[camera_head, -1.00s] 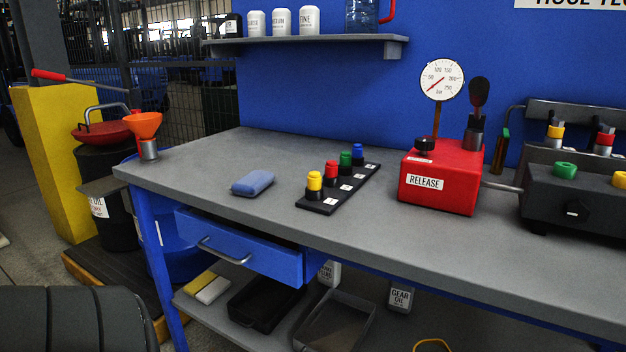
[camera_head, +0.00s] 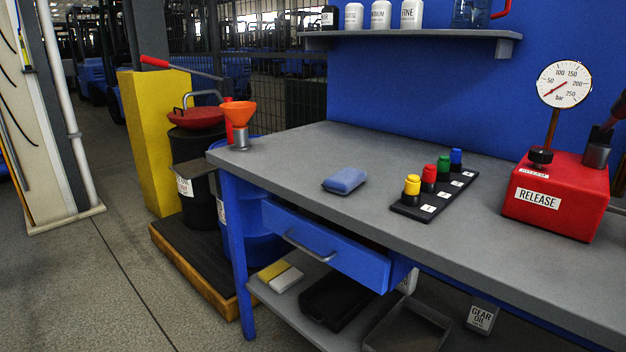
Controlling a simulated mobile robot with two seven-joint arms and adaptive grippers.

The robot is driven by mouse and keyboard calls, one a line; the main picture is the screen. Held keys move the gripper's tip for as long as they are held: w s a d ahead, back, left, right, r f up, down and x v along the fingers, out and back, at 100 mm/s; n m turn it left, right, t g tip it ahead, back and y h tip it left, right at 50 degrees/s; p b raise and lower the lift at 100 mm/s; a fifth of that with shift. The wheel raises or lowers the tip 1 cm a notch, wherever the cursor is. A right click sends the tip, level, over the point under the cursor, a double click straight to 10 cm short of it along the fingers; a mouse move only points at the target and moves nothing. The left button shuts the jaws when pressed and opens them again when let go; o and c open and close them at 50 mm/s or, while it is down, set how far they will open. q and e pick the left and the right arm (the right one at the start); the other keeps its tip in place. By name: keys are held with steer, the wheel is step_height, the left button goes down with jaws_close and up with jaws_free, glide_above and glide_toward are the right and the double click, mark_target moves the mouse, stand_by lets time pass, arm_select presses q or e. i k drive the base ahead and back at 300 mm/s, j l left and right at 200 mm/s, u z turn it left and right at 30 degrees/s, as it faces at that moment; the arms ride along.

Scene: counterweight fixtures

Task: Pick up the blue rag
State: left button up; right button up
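The blue rag (camera_head: 345,180) is a folded, light blue pad. It lies flat on the grey workbench top (camera_head: 290,155), left of the black strip with coloured caps and above the partly open blue drawer (camera_head: 325,246). Nothing touches or covers it. Neither of my grippers shows in the head view.
A black strip (camera_head: 427,205) holds several coloured caps right of the rag. A red RELEASE box (camera_head: 556,196) with a gauge (camera_head: 564,84) stands further right. An orange funnel (camera_head: 239,115) stands at the bench's left corner. A shelf (camera_head: 415,42) hangs behind. The bench around the rag is clear.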

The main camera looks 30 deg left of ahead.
mark_target(342, 182)
steer(key=u, duration=0.65)
steer(key=z, duration=1.85)
steer(key=u, duration=1.85)
steer(key=z, duration=1.1)
steer(key=j+z, duration=0.2)
steer(key=z, duration=0.3)
steer(key=j+z, duration=0.25)
steer(key=z, duration=0.2)
steer(key=j+z, duration=0.25)
steer(key=z, duration=0.25)
